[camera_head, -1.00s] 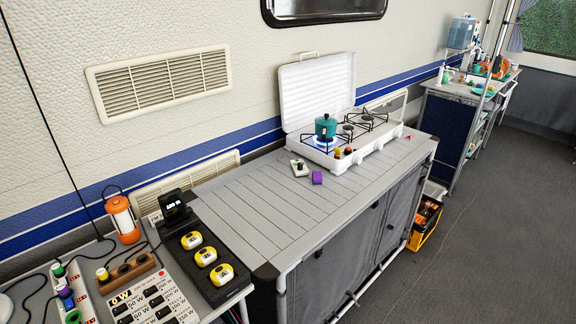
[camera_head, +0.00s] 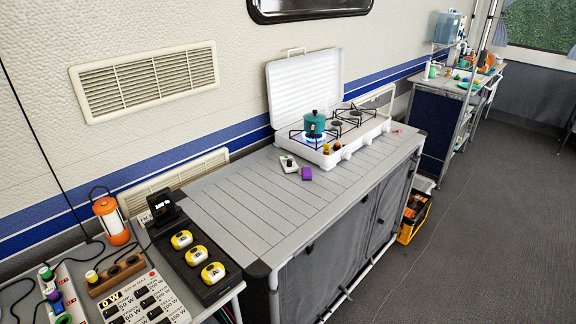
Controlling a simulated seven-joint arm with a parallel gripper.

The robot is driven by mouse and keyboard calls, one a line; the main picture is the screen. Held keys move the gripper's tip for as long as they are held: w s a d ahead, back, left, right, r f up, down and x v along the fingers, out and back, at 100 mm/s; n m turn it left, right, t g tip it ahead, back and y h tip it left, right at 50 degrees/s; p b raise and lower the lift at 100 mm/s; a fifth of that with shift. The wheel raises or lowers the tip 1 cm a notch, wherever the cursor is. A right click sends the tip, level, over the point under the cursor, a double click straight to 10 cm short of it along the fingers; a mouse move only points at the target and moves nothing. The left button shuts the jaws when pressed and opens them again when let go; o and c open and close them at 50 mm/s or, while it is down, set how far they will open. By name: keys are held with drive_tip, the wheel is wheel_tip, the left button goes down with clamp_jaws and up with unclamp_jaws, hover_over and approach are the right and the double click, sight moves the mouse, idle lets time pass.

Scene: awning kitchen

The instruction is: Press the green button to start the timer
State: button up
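No button stands out clearly as the green timer button. A small white box (camera_head: 289,164) with a dark, possibly green, top part lies on the grey slatted counter in front of the stove. A purple block (camera_head: 306,173) lies just right of it. A black device with a lit display (camera_head: 163,206) stands at the lower left; its digits are too small to read surely. Green pieces show on the strip at the far lower left, a green-topped plug (camera_head: 46,273) and a green ring (camera_head: 63,319). My gripper is not in view.
A white stove (camera_head: 350,150) with a teal pot (camera_head: 314,123) over a blue flame stands at the counter's back. An orange lantern (camera_head: 112,220), a black tray (camera_head: 205,262) with yellow pieces and a white button panel (camera_head: 150,300) fill the lower left. The counter's middle (camera_head: 255,210) is clear.

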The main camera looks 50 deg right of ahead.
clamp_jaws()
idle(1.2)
